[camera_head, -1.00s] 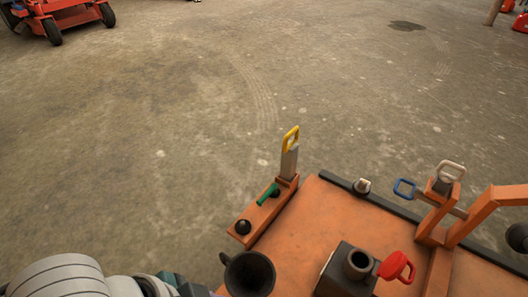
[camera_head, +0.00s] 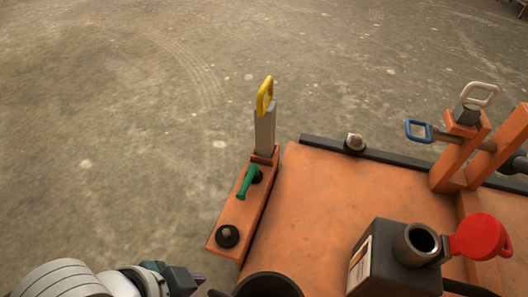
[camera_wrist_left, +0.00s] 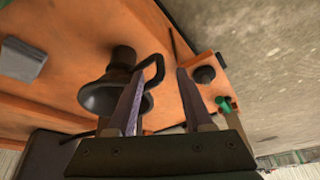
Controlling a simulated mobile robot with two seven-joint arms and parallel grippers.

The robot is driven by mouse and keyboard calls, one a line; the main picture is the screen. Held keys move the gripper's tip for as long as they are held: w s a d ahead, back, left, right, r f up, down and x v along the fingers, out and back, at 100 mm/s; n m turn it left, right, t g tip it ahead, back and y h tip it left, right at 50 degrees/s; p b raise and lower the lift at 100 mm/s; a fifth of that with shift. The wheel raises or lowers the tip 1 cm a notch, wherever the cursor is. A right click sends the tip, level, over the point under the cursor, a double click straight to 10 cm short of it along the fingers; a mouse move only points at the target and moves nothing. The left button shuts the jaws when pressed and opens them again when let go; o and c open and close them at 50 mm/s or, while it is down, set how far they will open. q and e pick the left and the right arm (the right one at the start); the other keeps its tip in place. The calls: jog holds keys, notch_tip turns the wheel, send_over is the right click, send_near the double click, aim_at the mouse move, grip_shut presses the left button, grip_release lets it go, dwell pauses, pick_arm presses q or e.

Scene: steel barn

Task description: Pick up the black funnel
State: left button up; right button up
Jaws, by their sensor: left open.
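The black funnel (camera_head: 268,286) is at the bottom edge of the head view, mostly cut off, with only its wide rim showing. In the left wrist view the funnel (camera_wrist_left: 100,98) lies on the orange surface, with its bell, short neck and loop handle visible. My left gripper (camera_head: 200,284) is just left of the funnel in the head view, partly cut off. In the wrist view my left gripper (camera_wrist_left: 161,74) is open; the loop handle appears between its fingertips, and one finger covers part of the bell. Contact cannot be told. My right gripper is not in view.
The orange deck (camera_head: 315,205) has a black can (camera_head: 395,260) with a red cap (camera_head: 482,237) at right. A side rail carries a green lever (camera_head: 248,182), a black knob (camera_head: 227,236) and a yellow-handled post (camera_head: 265,115). Orange frame bars stand at far right. Concrete floor beyond is clear.

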aim_at(209, 294)
pick_arm(q)
jog(key=b+x, duration=0.1)
jog(key=x, duration=0.2)
jog(key=shift+d+f, duration=0.1)
jog(key=shift+c, duration=0.3)
grip_shut()
dwell(1.0)
